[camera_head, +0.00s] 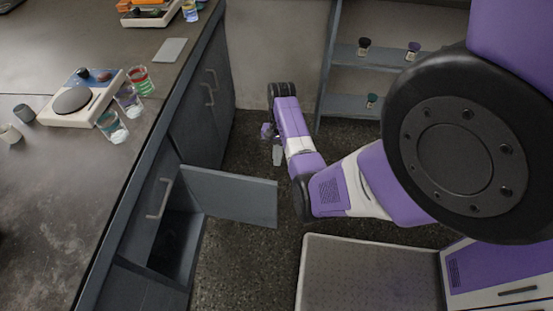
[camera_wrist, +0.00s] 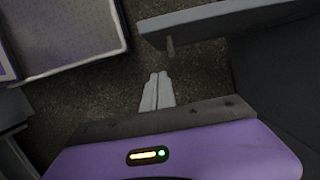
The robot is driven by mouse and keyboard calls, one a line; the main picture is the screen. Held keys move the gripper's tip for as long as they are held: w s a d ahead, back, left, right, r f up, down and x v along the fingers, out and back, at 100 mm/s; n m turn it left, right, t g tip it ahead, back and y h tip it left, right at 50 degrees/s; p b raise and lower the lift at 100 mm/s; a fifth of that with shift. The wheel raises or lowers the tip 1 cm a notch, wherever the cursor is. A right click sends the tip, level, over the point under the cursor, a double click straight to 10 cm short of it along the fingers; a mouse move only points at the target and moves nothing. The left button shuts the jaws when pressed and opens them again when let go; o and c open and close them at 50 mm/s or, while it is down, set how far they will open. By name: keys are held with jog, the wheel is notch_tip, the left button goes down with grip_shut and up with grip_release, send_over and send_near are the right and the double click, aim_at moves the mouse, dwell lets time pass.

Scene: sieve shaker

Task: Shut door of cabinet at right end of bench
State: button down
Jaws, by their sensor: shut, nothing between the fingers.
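The grey cabinet door (camera_head: 232,195) stands wide open, sticking out from the bench front over the floor. Its hinge side is at the far edge of the dark cabinet opening (camera_head: 178,243). My gripper (camera_head: 277,158) points down on the far side of the door, near its free end and apart from it in the picture. In the wrist view my fingers (camera_wrist: 156,88) are shut together and empty. The door (camera_wrist: 235,16) crosses the top of that view, with a small handle (camera_wrist: 170,48) on the face toward my fingers.
Glasses and a scale (camera_head: 80,100) stand on the bench top (camera_head: 40,190). More closed cabinet fronts with handles (camera_head: 208,92) lie beyond the door. A shelf rack (camera_head: 350,105) with small jars stands at the back. Open floor (camera_head: 238,250) lies beside the bench.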

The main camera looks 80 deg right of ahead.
jog(key=a+f, duration=0.5)
jog(key=f, duration=0.1)
jog(key=shift+a+f, duration=0.15)
jog(key=shift+a, duration=0.1)
jog(key=shift+a, duration=0.15)
